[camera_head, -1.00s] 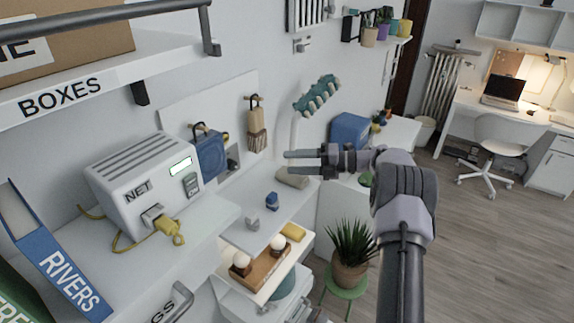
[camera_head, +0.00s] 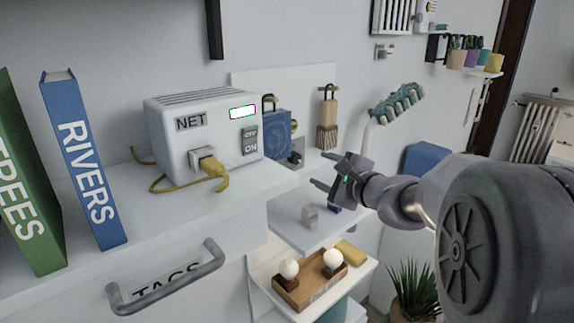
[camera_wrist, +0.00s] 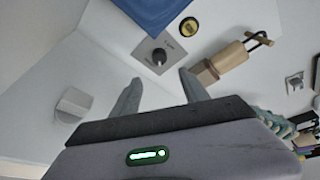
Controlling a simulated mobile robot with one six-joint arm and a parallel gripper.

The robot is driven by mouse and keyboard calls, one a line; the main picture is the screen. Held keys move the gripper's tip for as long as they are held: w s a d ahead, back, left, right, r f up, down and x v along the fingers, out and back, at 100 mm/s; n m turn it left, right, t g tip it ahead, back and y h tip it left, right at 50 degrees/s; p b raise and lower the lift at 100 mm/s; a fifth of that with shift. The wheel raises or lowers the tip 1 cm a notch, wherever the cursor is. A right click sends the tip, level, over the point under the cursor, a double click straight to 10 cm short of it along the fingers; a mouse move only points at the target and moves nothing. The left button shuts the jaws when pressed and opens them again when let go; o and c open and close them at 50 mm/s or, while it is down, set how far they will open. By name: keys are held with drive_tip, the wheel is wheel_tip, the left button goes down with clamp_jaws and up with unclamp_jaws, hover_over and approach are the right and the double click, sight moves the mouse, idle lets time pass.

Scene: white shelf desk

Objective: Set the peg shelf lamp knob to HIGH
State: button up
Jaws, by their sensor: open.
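A small dark round knob (camera_wrist: 158,57) sits on a grey plate with printed marks around it, in the wrist view. The lettering is too small to read, and I cannot tell its setting. In the head view, the knob's grey plate (camera_head: 297,159) shows on the wall below the blue hanging item, left of my gripper. My gripper (camera_head: 321,170) is open and empty, pointing at the wall. In the wrist view the two fingertips (camera_wrist: 158,80) stand apart on either side below the knob; contact is not visible.
A blue hanging item (camera_head: 275,137) and a tan brush (camera_head: 328,115) hang nearby. A pale block (camera_head: 310,215) stands on the shelf below. The white NET box (camera_head: 175,150) stands left.

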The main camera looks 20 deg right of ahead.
sight(298, 159)
drive_tip(key=x, duration=1.1)
drive_tip(key=shift+w, duration=0.2)
clamp_jaws()
